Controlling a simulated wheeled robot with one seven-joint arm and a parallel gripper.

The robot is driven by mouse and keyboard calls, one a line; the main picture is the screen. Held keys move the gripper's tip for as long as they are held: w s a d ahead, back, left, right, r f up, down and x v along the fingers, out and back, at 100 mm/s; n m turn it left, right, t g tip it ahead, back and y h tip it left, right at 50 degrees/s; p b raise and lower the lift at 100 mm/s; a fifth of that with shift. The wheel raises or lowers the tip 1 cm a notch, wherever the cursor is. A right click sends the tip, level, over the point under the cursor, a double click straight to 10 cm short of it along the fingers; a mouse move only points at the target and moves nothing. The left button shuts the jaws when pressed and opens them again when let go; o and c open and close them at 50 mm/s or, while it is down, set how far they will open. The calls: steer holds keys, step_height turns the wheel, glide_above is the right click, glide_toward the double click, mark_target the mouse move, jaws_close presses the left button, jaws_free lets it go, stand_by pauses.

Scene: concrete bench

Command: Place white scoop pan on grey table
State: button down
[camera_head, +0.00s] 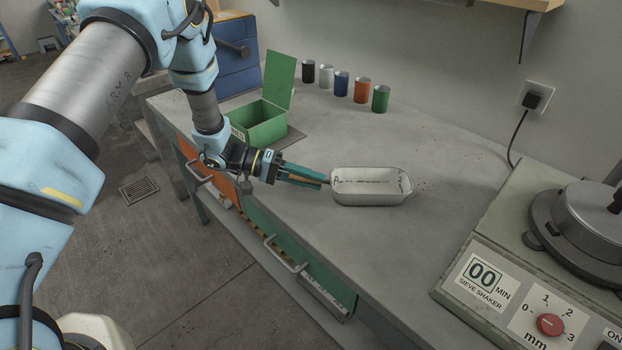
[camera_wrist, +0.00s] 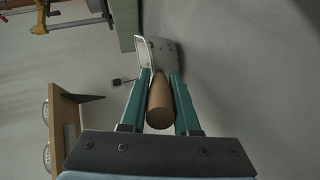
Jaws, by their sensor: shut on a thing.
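The white scoop pan (camera_head: 371,199) is a shallow rectangular pan with rounded corners. In the head view it is over the middle of the grey table (camera_head: 420,150), open side up and roughly level. I cannot tell whether its underside touches the top. My gripper (camera_head: 323,181) is shut on the pan's wooden handle from the left. In the wrist view the brown handle (camera_wrist: 159,105) is between the two green fingers of my gripper (camera_wrist: 160,78), and the pan (camera_wrist: 163,50) extends beyond them, partly hidden.
An open green box (camera_head: 262,125) stands at the back left, with several coloured cups (camera_head: 341,84) along the wall. A sieve shaker (camera_head: 540,265) fills the right front. The tabletop around the pan is clear. A wall socket (camera_head: 537,96) with a black cable is at the back right.

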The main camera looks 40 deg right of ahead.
steer(key=shift+f, duration=0.5)
steer(key=c, duration=0.6)
jaws_free()
steer(key=shift+o, duration=0.2)
steer(key=shift+w, duration=0.1)
